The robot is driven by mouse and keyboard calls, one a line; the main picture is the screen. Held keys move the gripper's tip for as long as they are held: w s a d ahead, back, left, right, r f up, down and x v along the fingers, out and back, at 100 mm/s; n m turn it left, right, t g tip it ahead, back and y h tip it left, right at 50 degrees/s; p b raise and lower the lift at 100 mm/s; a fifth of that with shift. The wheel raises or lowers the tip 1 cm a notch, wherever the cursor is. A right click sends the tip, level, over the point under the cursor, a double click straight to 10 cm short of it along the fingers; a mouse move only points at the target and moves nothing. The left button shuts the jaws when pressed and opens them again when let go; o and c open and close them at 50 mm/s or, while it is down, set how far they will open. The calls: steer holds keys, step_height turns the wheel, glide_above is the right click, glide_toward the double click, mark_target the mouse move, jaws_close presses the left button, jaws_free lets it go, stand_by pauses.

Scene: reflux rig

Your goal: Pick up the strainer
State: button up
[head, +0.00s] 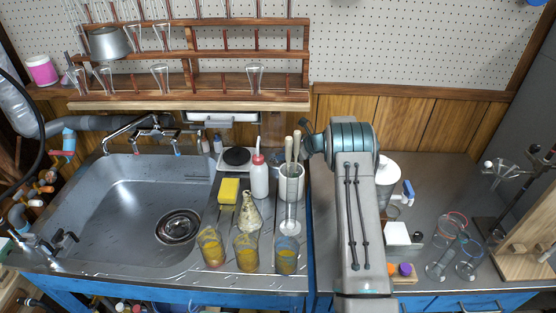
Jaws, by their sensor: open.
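A round, dark metal strainer (178,226) appears to sit at the drain in the floor of the steel sink (120,205), left of centre in the head view. It looks shiny, and its fine detail is too small to tell. My arm rises right of centre over the counter and bends at a teal joint, well to the right of the sink. My gripper's fingers do not show; they are out of sight beyond my arm. Nothing of mine is near the strainer.
Beside the sink stand several glasses of yellowish liquid (247,258), a yellow sponge (228,190), a white squeeze bottle (259,180) and a white utensil holder (291,186). A faucet (152,132) spans the sink's back. A wooden glassware rack (200,88) hangs above. Glassware (441,265) stands at right.

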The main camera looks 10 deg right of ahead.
steer(key=shift+x, duration=0.95)
jaws_close()
steer(key=shift+r, duration=0.1)
